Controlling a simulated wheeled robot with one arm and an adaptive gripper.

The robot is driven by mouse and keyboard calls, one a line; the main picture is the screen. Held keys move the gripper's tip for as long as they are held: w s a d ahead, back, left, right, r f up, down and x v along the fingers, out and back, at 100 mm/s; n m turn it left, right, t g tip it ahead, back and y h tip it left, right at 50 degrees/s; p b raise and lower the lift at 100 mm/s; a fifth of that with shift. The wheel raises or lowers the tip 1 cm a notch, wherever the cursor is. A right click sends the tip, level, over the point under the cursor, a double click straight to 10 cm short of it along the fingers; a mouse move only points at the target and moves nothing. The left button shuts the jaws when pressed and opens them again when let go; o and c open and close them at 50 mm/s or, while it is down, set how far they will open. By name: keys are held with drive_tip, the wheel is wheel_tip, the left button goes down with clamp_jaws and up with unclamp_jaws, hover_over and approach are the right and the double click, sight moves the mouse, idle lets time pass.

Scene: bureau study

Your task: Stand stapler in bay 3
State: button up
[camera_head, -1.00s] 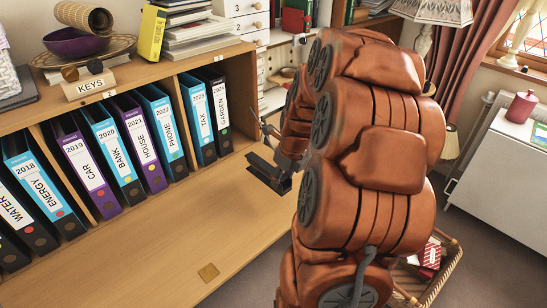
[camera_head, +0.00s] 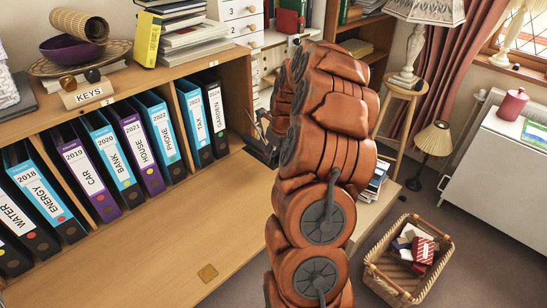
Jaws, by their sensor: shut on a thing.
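My gripper (camera_head: 265,136), partly hidden behind my arm, is shut on a dark object, apparently the stapler (camera_head: 260,152). It holds the stapler by the right end of the shelf unit, in front of bay 3 (camera_head: 236,122). My arm and the small size hide the stapler's exact tilt and whether it touches the wood. Bay 3 is the right-hand bay, under a small number tag (camera_head: 213,63). It holds a blue TAX binder (camera_head: 197,120) and a black GARDEN binder (camera_head: 216,118) at its left, with a gap on their right.
A wicker basket (camera_head: 372,272) stands on the floor at right.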

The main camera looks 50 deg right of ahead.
drive_tip(key=shift+w+d, duration=0.4)
drive_tip(key=shift+f, duration=0.15)
drive_tip(key=shift+s+p+x, duration=0.2)
drive_tip(key=shift+p+x, duration=0.2)
drive_tip(key=shift+x, duration=0.4)
drive_tip(key=shift+s+p+x, duration=0.2)
drive_tip(key=shift+p+x, duration=0.2)
drive_tip(key=shift+x, duration=0.4)
drive_tip(key=shift+f, duration=0.2)
drive_tip(key=o, duration=1.3)
drive_tip(key=shift+c, duration=0.2)
drive_tip(key=shift+r, duration=0.15)
